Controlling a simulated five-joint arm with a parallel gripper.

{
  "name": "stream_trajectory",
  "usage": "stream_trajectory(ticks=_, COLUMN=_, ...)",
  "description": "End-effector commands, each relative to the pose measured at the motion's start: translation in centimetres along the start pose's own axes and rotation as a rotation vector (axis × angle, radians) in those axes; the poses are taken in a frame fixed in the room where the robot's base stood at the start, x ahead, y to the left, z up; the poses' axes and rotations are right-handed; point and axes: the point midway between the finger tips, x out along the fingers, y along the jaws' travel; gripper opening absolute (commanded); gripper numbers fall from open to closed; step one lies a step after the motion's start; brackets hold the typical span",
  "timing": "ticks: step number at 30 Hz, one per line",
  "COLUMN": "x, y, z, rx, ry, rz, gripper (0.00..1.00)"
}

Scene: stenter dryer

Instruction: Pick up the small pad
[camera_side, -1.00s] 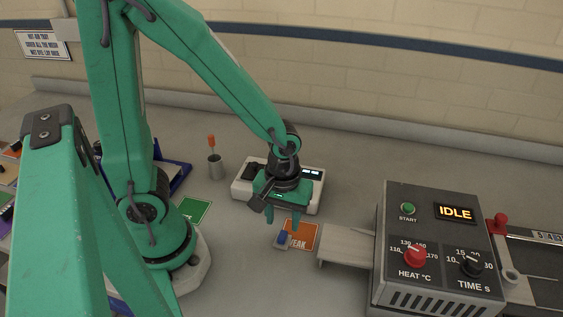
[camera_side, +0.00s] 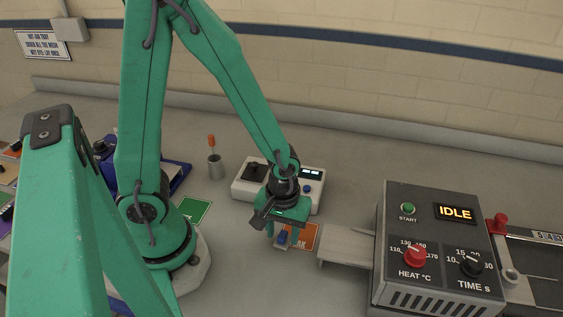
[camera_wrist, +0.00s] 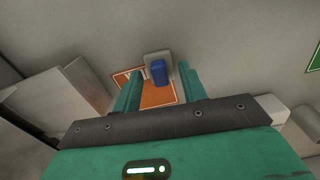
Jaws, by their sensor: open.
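The small pad is a light grey block with a blue top piece (camera_side: 282,237), on the table at the left edge of an orange card (camera_side: 304,236). In the wrist view the pad (camera_wrist: 157,69) lies past the card's far edge, between the fingertips as seen from there. My gripper (camera_side: 281,232) is open and points down over the pad, one finger on each side of it in the picture. I cannot tell how far the fingertips are above the table. The fingers (camera_wrist: 159,82) hold nothing. The card's lettering is partly hidden by the gripper.
A white instrument (camera_side: 249,193) stands close behind my gripper. A grey shelf (camera_side: 346,245) leads right to the dryer box (camera_side: 437,270), whose display reads IDLE. A metal cup (camera_side: 215,168) and a green card (camera_side: 194,209) lie to the left. Table in front is clear.

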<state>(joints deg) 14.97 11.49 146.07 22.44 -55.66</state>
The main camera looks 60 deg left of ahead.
Motion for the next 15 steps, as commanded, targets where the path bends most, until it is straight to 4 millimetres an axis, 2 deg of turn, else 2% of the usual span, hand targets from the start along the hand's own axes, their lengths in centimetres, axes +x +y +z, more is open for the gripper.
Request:
stream_trajectory(ticks=7, x=-0.02, y=0.00, z=0.00, rx=0.000, ry=0.000, rz=0.000, gripper=0.40)
stream_trajectory(ticks=13, x=-0.02, y=0.00, z=0.00, rx=0.000, ry=0.000, rz=0.000, gripper=0.01)
stream_trajectory(ticks=15, x=-0.02, y=0.01, z=0.00, rx=0.000, ry=0.000, rz=0.000, gripper=0.00)
